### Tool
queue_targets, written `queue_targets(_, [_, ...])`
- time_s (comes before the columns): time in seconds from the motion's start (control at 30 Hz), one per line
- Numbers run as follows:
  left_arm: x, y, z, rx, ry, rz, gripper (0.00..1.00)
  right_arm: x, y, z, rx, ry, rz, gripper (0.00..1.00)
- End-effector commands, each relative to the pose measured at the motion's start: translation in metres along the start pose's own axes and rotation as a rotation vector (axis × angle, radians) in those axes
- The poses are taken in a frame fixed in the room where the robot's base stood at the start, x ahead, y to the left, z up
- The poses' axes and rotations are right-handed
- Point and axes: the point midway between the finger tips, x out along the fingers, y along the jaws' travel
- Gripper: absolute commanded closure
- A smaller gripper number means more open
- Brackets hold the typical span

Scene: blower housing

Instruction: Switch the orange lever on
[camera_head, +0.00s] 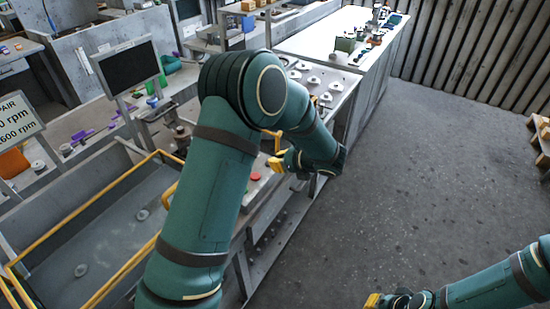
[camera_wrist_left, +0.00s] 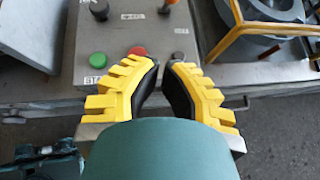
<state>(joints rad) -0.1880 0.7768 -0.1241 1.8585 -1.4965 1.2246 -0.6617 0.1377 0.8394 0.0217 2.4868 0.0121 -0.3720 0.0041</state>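The orange lever (camera_wrist_left: 171,2) shows in the left wrist view at the top edge, rising from a round base on a grey control panel (camera_wrist_left: 128,38); its upper part is cut off by the frame. My left gripper (camera_wrist_left: 163,64) has its two yellow fingers with black pads a small gap apart, with nothing between them. Its tips are over the panel's near edge, below the lever in the picture. In the head view my left gripper (camera_head: 279,162) is above the bench, and I cannot make out the lever there. My right gripper (camera_head: 373,300) is at the bottom edge, mostly cut off.
The panel also has a green button (camera_wrist_left: 97,60), a red button (camera_wrist_left: 138,52), a black knob (camera_wrist_left: 99,9) and a dark knob (camera_wrist_left: 179,56). A yellow frame (camera_wrist_left: 232,36) around a round grey part stands to the right. The floor (camera_head: 430,170) right of the bench is clear.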

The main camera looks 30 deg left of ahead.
Motion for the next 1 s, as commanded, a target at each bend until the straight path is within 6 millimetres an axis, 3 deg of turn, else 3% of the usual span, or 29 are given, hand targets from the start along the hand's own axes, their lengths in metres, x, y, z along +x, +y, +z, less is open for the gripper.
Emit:
queue_targets(0.4, [0.082,0.001,0.002,-0.002,0.0,0.004,1.0,0.0,0.0,0.0,0.0,0.0,0.0,1.0])
queue_targets(0.63, [0.1,0.001,0.024,-0.001,0.0,0.002,1.0,-0.004,-0.001,-0.001,0.0,0.0,-0.001,1.0])
queue_targets(1.0, [0.104,0.0,0.028,0.001,0.0,0.0,1.0,-0.004,-0.002,-0.001,0.0,0.0,-0.001,1.0])
